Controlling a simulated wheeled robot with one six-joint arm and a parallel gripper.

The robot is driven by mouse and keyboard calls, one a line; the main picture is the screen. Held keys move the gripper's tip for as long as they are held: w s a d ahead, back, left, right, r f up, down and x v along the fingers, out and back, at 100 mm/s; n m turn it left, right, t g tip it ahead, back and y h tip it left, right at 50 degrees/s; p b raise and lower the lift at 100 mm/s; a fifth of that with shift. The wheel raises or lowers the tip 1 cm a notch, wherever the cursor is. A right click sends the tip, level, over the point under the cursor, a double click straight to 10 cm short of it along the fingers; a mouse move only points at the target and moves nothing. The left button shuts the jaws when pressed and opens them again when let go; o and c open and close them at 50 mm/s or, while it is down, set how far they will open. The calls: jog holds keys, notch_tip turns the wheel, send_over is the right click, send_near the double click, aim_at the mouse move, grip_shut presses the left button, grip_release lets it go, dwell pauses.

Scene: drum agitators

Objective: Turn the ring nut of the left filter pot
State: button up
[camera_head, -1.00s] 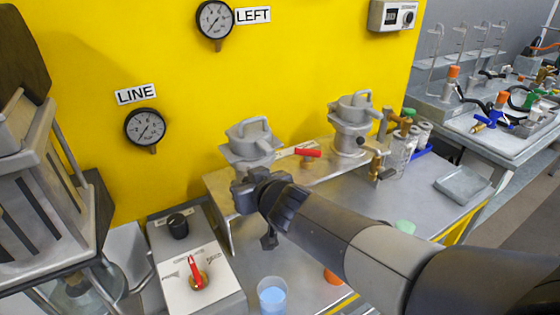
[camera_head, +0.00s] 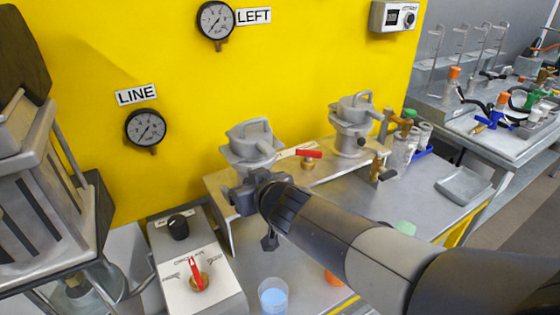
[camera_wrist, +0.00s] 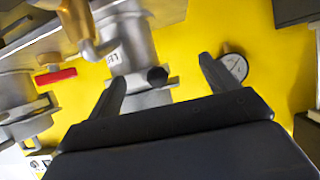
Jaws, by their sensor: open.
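The left filter pot (camera_head: 247,134) is a grey metal pot with a handled lid, standing at the left end of the raised metal shelf. Its ring nut (camera_head: 240,161) is a grey band below the lid, partly hidden by my gripper. My gripper (camera_head: 240,193) is at the pot's lower front. In the wrist view my open gripper (camera_wrist: 162,70) has its fingers apart, with the pot (camera_wrist: 135,45) and its partly readable label seen between and beyond them. A dark round knob (camera_wrist: 157,77) shows between the fingers. I cannot tell whether the fingers touch the pot.
A second filter pot (camera_head: 352,125) stands to the right on the shelf (camera_head: 318,172). A red-handled valve (camera_head: 309,154) sits between the pots. A control box (camera_head: 196,276) with a red knob and a cup of blue liquid (camera_head: 273,296) are in front. The yellow wall is close behind.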

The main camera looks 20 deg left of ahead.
jog(key=p+v, duration=0.2)
jog(key=v, duration=0.5)
jog(key=shift+p, duration=0.35)
jog(key=shift+c, duration=0.4)
dwell(1.0)
